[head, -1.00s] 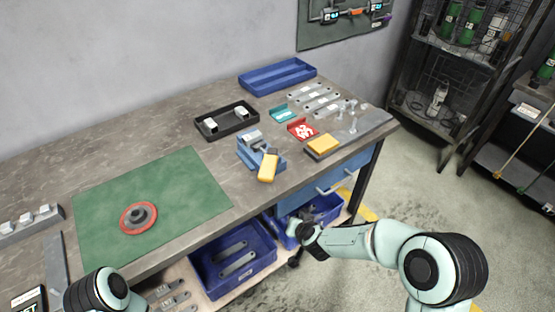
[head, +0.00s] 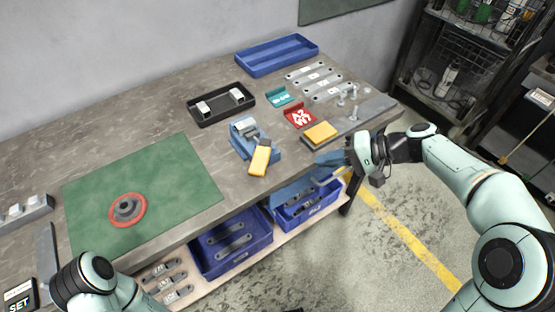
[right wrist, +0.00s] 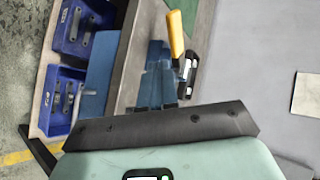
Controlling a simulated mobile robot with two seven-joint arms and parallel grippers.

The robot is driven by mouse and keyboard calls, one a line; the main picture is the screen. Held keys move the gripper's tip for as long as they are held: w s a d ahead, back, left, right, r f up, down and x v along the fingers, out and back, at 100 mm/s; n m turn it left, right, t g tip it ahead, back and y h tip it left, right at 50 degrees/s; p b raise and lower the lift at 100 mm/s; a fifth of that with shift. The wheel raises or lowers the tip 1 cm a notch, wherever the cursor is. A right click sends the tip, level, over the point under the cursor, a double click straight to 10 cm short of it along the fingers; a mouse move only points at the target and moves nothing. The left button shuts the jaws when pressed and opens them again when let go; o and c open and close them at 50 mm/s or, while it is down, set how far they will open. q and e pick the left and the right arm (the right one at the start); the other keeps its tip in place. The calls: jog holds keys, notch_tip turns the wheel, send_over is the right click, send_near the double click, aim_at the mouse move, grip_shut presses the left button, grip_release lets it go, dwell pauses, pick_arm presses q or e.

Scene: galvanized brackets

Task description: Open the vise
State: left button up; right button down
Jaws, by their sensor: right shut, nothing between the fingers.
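The blue vise (head: 240,145) stands at the front edge of the workbench, its yellow handle (head: 260,158) hanging at the front. A light grey piece (head: 245,125) shows at its jaws; I cannot tell how tightly they close on it. My right gripper (head: 322,158) is shut and empty, right of the vise and near the bench's front edge, apart from the handle. In the right wrist view the yellow handle (right wrist: 175,33) is ahead, beyond the fingers, with the vise partly hidden. Only a part of my left arm shows at the lower left; its gripper is out of view.
A yellow-topped block (head: 320,132), a red tray (head: 299,117) and a teal tray (head: 278,97) lie right of the vise. A black tray (head: 205,120) is behind it. A green mat (head: 175,170) is left. Blue bins (head: 235,262) sit below the bench.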

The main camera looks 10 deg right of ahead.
aim_at(261, 157)
jog(key=a+r+x, duration=0.1)
jog(key=x, duration=1.1)
jog(key=shift+w+r, duration=0.25)
jog(key=shift+w, duration=0.05)
jog(key=shift+a, duration=0.15)
